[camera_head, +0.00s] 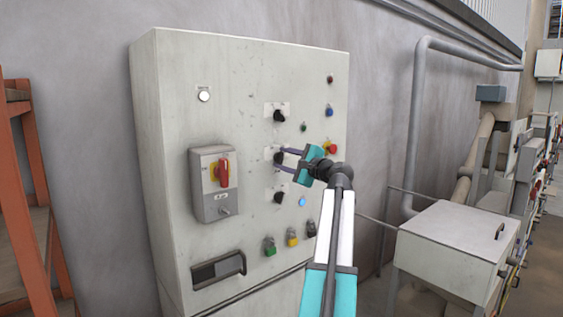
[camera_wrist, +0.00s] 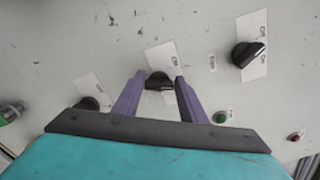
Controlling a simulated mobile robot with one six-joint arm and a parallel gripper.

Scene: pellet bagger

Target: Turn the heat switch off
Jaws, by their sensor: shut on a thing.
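A light grey control cabinet (camera_head: 240,85) carries three black rotary knobs in a column, each on a white label plate. My gripper (camera_head: 280,160) reaches in from the right and is shut on the middle black knob (camera_head: 278,157). In the wrist view the purple fingers stand on either side of this knob (camera_wrist: 157,82), whose lower part is partly hidden. The upper black knob (camera_head: 280,116) and lower black knob (camera_head: 279,197) are free. The label lettering is too small to read, so I cannot tell which knob is the heat switch.
A grey box with a red and yellow switch (camera_head: 223,172) sticks out left of the knobs. Small coloured buttons, including a blue one (camera_head: 329,111), lie to the right. Green, yellow and black switches sit below. An orange rack (camera_head: 35,230) stands at the far left.

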